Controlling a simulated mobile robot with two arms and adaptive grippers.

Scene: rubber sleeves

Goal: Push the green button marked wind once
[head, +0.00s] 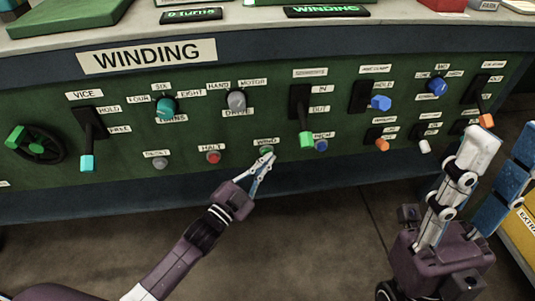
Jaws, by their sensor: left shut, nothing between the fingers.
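The green button (266,150) marked WIND is on the lower row of the green panel, just under its white label. My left gripper (271,157) is shut and empty, with its fingertips right at the button and partly covering it. I cannot tell whether they touch it or whether the button is pressed in. My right gripper (506,146) is at the right, close to the camera, with its white and blue fingers pointing up and apart. It appears empty.
The red HALT button (213,157) and grey RESET button (160,163) are left of WIND. A green-handled lever (305,138) and a blue knob (321,145) are close on its right. A cyan-tipped VICE lever (87,161) hangs farther left. Open floor lies below the panel.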

